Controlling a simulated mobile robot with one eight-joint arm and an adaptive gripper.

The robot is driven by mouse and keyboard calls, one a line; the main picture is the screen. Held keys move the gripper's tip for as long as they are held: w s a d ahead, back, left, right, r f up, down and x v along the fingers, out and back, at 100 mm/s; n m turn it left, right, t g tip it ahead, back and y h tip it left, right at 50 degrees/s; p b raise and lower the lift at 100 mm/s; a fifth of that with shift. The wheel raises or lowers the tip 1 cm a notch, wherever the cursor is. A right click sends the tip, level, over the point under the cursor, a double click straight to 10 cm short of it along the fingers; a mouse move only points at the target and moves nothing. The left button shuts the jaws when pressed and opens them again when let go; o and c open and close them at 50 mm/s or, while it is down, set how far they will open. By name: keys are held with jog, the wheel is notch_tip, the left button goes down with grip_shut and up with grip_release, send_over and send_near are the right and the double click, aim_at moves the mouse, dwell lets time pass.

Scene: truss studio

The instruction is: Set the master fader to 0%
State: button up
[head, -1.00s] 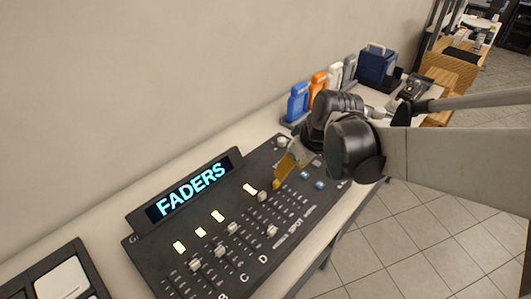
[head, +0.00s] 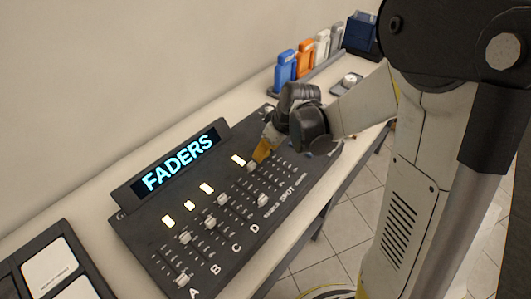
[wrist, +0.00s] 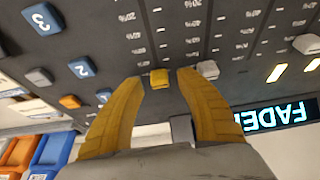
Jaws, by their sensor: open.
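The dark fader console (head: 140,225) lies on the bench with a lit screen reading "FADERS" (head: 178,161). In the wrist view a yellow fader cap (wrist: 159,78), the only yellow one seen, stands between my gripper's fingertips (wrist: 160,75). Its column label is not readable there, so I cannot confirm it is the master. My gripper is open, its yellow fingers apart on either side of the cap; contact cannot be told. In the head view my gripper (head: 263,150) is over the far end of the fader columns and hides this cap. A grey cap (wrist: 207,69) stands beside the right finger.
Grey caps (head: 262,200) stand at various heights along other columns. Lit buttons (head: 238,160) line the far ends. Numbered blue buttons (wrist: 82,67) and an orange one (wrist: 70,101) lie left in the wrist view. Coloured bottles (head: 286,68) stand behind the console's right end.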

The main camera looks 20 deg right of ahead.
aim_at(291, 172)
jog(key=shift+f, duration=0.15)
jog(key=shift+c, duration=0.5)
grip_shut()
jog(key=s+d, duration=0.1)
jog(key=s, duration=0.1)
jog(key=s+d, duration=0.2)
jog(key=s, duration=0.1)
jog(key=s+d, duration=0.2)
jog(key=s, duration=0.1)
jog(key=shift+s+d, duration=0.15)
jog(key=shift+s, duration=0.25)
jog(key=shift+o, duration=0.5)
grip_release()
jog(key=shift+s, duration=0.1)
jog(key=v, duration=1.2)
